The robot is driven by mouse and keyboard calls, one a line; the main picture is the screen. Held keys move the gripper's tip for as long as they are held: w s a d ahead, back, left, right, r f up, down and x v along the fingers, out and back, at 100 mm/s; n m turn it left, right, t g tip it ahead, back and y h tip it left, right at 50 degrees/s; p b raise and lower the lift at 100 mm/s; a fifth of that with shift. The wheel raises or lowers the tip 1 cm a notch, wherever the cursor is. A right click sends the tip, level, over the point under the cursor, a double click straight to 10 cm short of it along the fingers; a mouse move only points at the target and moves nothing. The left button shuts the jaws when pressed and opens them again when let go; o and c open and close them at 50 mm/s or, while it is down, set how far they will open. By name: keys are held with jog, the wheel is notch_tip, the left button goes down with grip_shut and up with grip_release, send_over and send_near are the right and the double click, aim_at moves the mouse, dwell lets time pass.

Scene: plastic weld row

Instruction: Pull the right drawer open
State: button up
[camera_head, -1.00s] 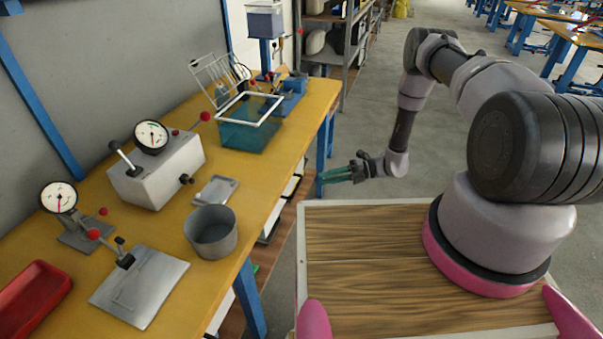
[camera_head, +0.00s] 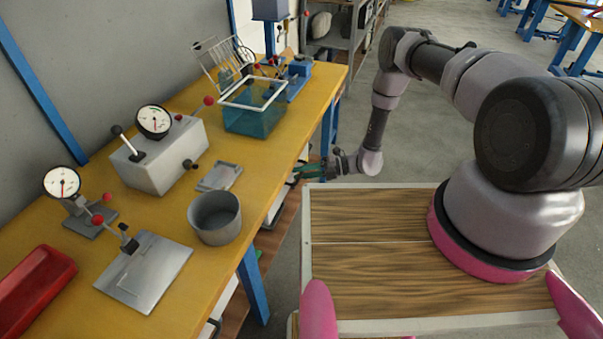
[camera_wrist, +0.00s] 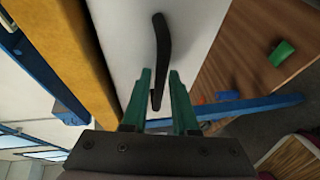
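The right drawer has a white front (camera_wrist: 195,35) with a dark bar handle (camera_wrist: 162,45), filling the middle of the wrist view. In the head view its white front (camera_head: 277,206) shows partly under the table's edge. My gripper (camera_wrist: 160,82) has two green fingers, apart, one on each side of the handle's near end as seen in the wrist view. I cannot tell whether they touch the handle or how deep they reach around it. In the head view my gripper (camera_head: 308,171) is beside the table's long edge. The drawer looks shut.
The yellow table (camera_head: 170,225) carries a grey pot (camera_head: 215,218), gauges and a teal tank (camera_head: 253,118). A blue table leg (camera_head: 252,285) stands near the drawers. A wooden lower shelf (camera_wrist: 250,55) holds a green object (camera_wrist: 281,53). Open floor lies right of the table.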

grip_shut()
dwell(1.4)
